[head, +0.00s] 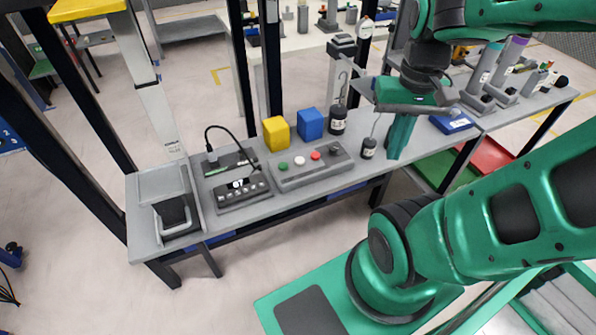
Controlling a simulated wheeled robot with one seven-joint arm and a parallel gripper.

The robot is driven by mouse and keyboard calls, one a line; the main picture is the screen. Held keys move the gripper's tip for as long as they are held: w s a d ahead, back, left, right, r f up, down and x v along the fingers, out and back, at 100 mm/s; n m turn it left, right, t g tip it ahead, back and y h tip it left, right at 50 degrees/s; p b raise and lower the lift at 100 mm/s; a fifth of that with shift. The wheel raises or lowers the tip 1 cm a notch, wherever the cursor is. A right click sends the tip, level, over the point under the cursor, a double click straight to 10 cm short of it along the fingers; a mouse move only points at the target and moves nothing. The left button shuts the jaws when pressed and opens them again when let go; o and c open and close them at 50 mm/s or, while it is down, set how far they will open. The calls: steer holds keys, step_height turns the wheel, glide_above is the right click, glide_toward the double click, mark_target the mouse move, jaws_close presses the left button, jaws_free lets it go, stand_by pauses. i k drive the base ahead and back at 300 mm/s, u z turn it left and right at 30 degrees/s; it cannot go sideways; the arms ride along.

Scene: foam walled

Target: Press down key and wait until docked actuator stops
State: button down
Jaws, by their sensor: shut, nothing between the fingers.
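A dark control unit (243,192) with a small lit display and a row of keys stands on the grey bench, left of centre. The display seems to read 07. The single keys are too small to read. Behind it lies a dark flat dock-like unit (228,162) with a black cable looping up from it. I cannot tell for sure which thing is the docked actuator. My gripper (394,156) points down over the right part of the bench, well to the right of the control unit. Its green fingers are shut and empty.
A grey button box (310,167) with green, white and red buttons sits right of the control unit. Yellow (276,133) and blue (311,123) blocks stand behind it. Dark weights (368,148) stand near my gripper. A grey tray (183,184) holds a black object at the left.

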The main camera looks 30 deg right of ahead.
mark_target(299, 161)
steer(key=z, duration=0.25)
steer(key=k, duration=0.7)
steer(key=z, duration=0.45)
